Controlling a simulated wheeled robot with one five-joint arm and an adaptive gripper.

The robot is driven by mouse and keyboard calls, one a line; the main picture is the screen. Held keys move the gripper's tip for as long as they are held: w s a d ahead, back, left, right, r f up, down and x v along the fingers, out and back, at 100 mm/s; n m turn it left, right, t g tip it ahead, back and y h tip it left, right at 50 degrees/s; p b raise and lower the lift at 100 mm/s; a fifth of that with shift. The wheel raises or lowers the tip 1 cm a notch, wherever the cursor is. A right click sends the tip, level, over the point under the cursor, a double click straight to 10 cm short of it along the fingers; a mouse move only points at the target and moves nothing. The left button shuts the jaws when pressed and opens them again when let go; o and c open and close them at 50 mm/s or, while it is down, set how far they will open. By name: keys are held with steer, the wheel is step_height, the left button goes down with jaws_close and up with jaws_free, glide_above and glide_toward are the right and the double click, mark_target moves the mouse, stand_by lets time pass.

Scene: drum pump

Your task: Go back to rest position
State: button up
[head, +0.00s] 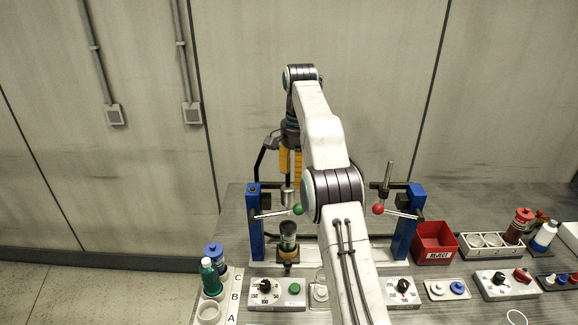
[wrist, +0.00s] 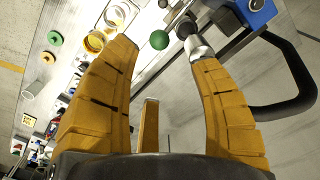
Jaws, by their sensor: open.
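My gripper (head: 291,162) hangs fingers-down over the left part of the blue-posted bench fixture, at the far end of my raised white arm. Its yellow fingers stand apart in the wrist view (wrist: 160,48), with nothing held between them. A silver cylinder (head: 288,196) is just below the fingers. It also shows by the right fingertip in the wrist view (wrist: 189,36); I cannot tell whether they touch. A green ball knob (head: 298,209) on a lever is close by and appears beyond the fingertips in the wrist view (wrist: 159,40). My arm hides the fixture's middle.
Blue posts (head: 254,225) and (head: 417,215) flank the fixture. A dark cup (head: 288,236) stands below the cylinder. A red-knobbed lever (head: 378,209), red REJECT bin (head: 435,240), bottles (head: 208,275) and control boxes (head: 276,293) surround it. The wall behind rises clear.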

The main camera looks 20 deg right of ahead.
steer(key=s+a+r+n+t+b, duration=0.1)
steer(key=s+a+r+n, duration=0.25)
steer(key=s, duration=0.35)
steer(key=s+a+r+n+t+b, duration=0.1)
steer(key=s+a+r+n+b, duration=0.2)
steer(key=s, duration=0.4)
steer(key=s+a+f+n+t, duration=0.1)
steer(key=s+a+f+n, duration=0.1)
steer(key=s+f, duration=0.4)
steer(key=s+a+f+n+t, duration=0.1)
steer(key=s+f, duration=0.6)
steer(key=s, duration=0.7)
steer(key=shift+s+a+n+t+b, duration=0.15)
steer(key=shift+a+n+t+b, duration=0.25)
steer(key=shift+a+n, duration=0.4)
